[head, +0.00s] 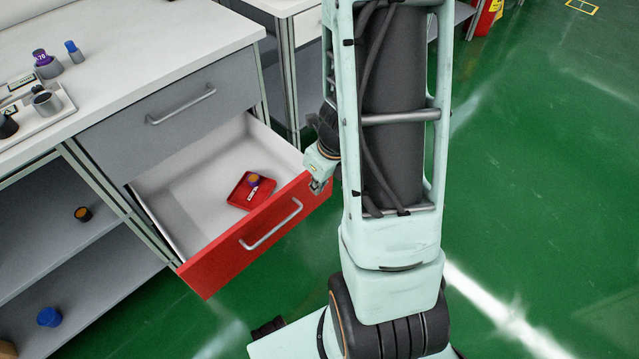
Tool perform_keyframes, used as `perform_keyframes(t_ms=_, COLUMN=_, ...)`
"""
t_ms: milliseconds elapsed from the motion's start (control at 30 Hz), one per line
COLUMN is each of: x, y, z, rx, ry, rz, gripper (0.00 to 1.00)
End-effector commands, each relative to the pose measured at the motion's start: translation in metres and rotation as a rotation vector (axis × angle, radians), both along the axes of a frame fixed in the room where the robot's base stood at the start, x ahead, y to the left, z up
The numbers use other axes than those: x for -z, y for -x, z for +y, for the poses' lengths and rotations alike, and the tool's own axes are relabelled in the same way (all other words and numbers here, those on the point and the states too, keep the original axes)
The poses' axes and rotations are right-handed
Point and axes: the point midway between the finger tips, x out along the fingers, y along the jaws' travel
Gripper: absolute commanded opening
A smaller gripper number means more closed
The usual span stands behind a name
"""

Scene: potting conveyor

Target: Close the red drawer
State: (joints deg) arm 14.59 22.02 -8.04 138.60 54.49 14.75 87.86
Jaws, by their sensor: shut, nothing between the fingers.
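The red drawer (222,258) is pulled well out from the grey cabinet, below a closed grey drawer (193,96). Its red front carries a silver bar handle (272,226). Inside its white box lies a small red tray (241,190) with a little item in it. My gripper (317,188) is shut and empty at the right end of the drawer front, near its top edge. I cannot tell whether it touches the front. Part of the arm behind the gripper is hidden by my own column.
The white worktop (150,35) holds small bottles (46,64) and a tray with cups (42,112) at left. Open shelves (75,275) below hold a blue item (49,317) and an orange-topped one (83,214). Green floor (540,190) at right is clear.

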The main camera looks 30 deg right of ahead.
Motion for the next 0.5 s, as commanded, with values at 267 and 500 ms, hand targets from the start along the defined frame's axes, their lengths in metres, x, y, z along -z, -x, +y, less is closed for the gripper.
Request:
perform_keyframes(t_ms=267, x=0.046, y=-0.012, z=0.004, rx=-0.001, ry=0.001, rz=-0.001, gripper=0.00)
perform_keyframes(t_ms=500, x=0.039, y=-0.041, z=0.014, rx=-0.004, ry=0.001, rz=0.000, gripper=0.00)
